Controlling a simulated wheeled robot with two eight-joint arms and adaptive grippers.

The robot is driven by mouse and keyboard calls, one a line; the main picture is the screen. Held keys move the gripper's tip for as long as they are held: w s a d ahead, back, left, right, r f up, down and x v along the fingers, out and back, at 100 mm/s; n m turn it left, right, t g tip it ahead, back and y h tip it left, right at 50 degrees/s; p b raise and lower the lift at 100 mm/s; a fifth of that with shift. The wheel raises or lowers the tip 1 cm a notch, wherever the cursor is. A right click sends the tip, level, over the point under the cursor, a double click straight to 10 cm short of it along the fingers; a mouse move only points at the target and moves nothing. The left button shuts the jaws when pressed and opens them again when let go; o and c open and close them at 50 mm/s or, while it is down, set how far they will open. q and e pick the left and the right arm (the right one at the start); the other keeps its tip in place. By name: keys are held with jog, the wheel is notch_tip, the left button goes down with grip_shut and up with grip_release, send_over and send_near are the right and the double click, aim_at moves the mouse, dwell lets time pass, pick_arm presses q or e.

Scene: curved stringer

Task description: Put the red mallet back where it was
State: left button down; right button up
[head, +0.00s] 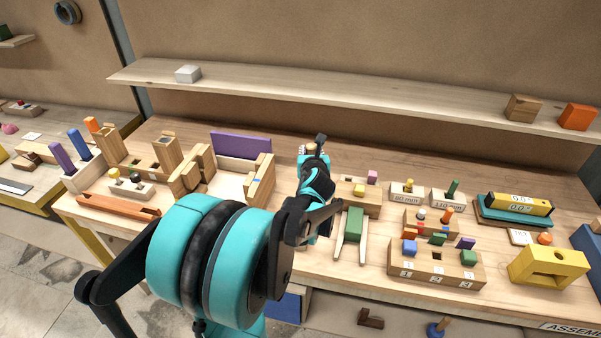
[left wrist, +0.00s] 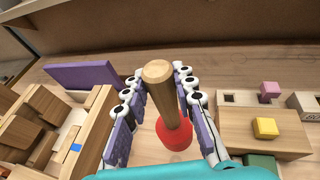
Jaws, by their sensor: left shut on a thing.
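The red mallet has a round wooden handle and a red head (left wrist: 174,136). In the left wrist view it stands between the fingers of my left gripper (left wrist: 160,112), handle end toward the camera and head at the far side. My left gripper is shut on the mallet. In the head view this gripper (head: 312,156) is over the back middle of the bench, and my own arm hides most of the mallet. I cannot tell whether the head touches the bench top. My right gripper is not in view.
A purple board (head: 240,145) and wooden trays stand left of the gripper. A wooden block with pink and yellow cubes (head: 358,198) is close on the right. A shelf (head: 360,95) runs behind. Bare bench top (head: 400,160) lies at the back right.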

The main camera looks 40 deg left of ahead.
pick_arm(q)
jog(key=a+f+b, duration=0.1)
jog(key=f, duration=0.1)
jog(key=a+f+b, duration=0.1)
jog(key=f, duration=0.1)
jog(key=s+a+f+b, duration=0.1)
jog(key=f, duration=0.1)
jog(key=shift+a+f, duration=0.2)
jog(key=shift+a, duration=0.05)
jog(key=shift+r, duration=0.15)
jog(key=c, duration=1.6)
grip_release()
jog(key=shift+f, duration=0.25)
jog(key=shift+c, duration=0.2)
jog(key=o, duration=0.4)
jog(key=shift+r, duration=0.15)
